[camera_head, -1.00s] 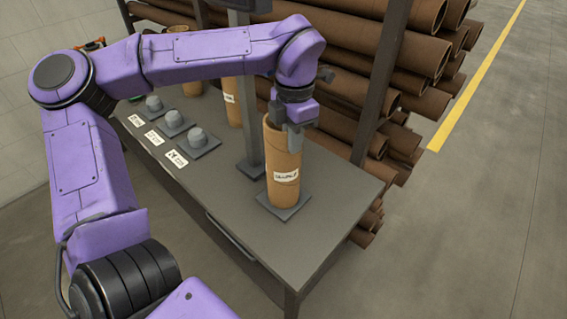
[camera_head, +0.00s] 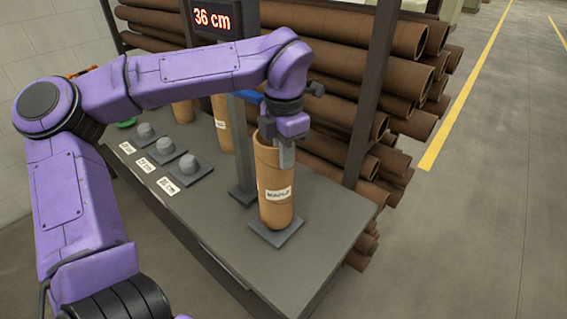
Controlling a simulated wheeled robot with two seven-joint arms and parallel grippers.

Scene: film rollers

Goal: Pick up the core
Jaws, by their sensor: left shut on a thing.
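The core (camera_head: 268,190) is a tan cardboard tube with a white printed label, upright over a square grey plate (camera_head: 289,236) near the bench's right end. I cannot tell if its lower end touches the plate. My left gripper (camera_head: 286,155) points down at the core's top rim, shut on the wall at the right side of its opening. The fingertips are partly hidden by the tube. My right gripper is out of view.
A grey bench (camera_head: 230,245) carries several grey pegs on plates (camera_head: 187,170) with white labels. A post stands just behind the core, below a display (camera_head: 213,19) reading 36 cm. Other tan tubes (camera_head: 221,122) stand behind. A rack of brown tubes (camera_head: 345,90) lies beyond.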

